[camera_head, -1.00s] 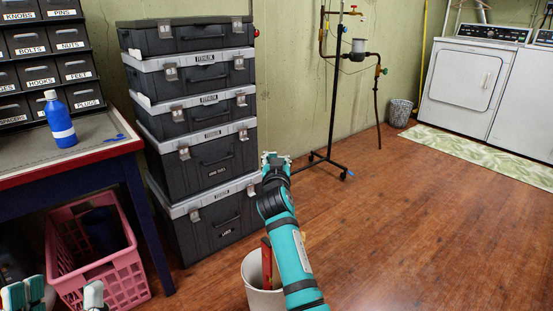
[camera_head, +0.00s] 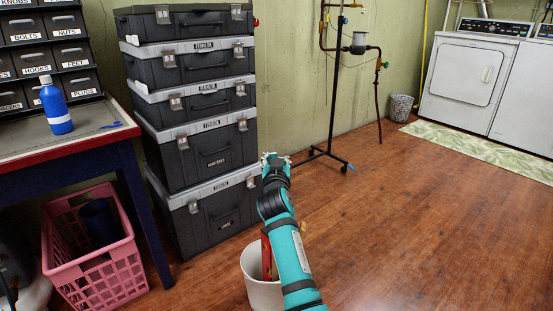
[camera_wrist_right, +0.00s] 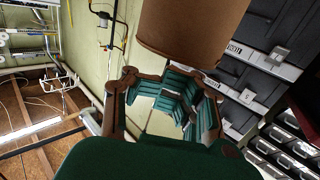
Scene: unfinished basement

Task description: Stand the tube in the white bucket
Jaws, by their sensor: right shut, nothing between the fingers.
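The white bucket (camera_head: 256,293) stands on the floor, partly hidden behind my right arm. A long red thing (camera_head: 266,258) leans up out of it. A small tan bit (camera_head: 302,227) shows at the right edge of my arm; I cannot tell what it belongs to. My right gripper (camera_head: 271,158) is shut and empty, above and beyond the bucket. In the right wrist view, the shut fingers (camera_wrist_right: 195,115) show below a large brown cylinder (camera_wrist_right: 195,30), which looks like the tube; its other end is out of frame. My left gripper is not in view.
Stacked black toolboxes (camera_head: 222,150) stand left of my right gripper. A pink basket (camera_head: 100,283) sits under the workbench (camera_head: 95,150), which carries a blue bottle (camera_head: 56,108). A pipe stand (camera_head: 333,90) is at the back. The wooden floor on the right is clear.

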